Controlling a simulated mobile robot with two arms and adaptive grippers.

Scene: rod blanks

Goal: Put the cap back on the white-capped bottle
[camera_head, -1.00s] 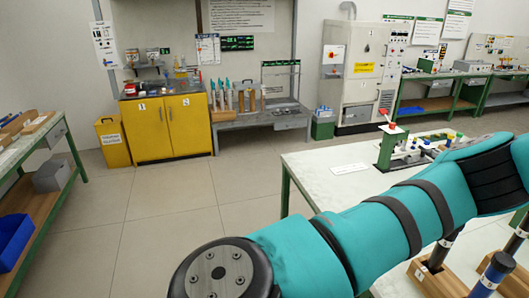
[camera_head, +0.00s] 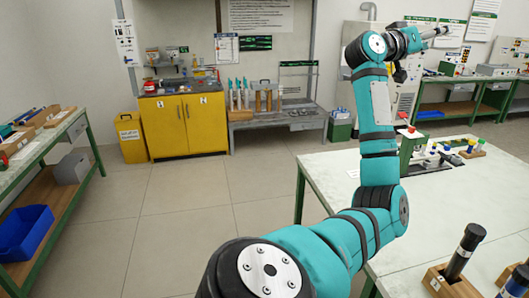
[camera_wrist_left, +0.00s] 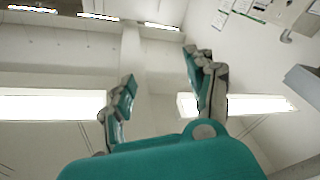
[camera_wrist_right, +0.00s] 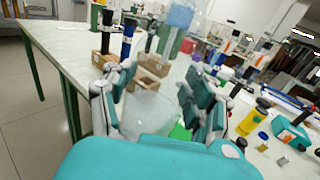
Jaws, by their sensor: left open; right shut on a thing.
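My left gripper (camera_head: 437,33) is raised high at the upper right of the head view. In the left wrist view its fingers (camera_wrist_left: 162,78) are apart with nothing between them, pointing toward the ceiling. My right gripper (camera_wrist_right: 158,92) shows only in its own wrist view, shut on a pale, see-through thing (camera_wrist_right: 148,112) above the table. I cannot tell whether this is the bottle or another vessel. I cannot pick out a white-capped bottle or a loose white cap for certain. A yellow bottle with a dark cap (camera_wrist_right: 252,118) stands to the right of the right gripper.
Wooden blocks with dark rods (camera_head: 462,255) stand on the white table (camera_head: 330,180) at the lower right. Small coloured-cap items (camera_head: 470,147) stand farther back on it. A blue bin (camera_head: 25,232) sits on the left shelf.

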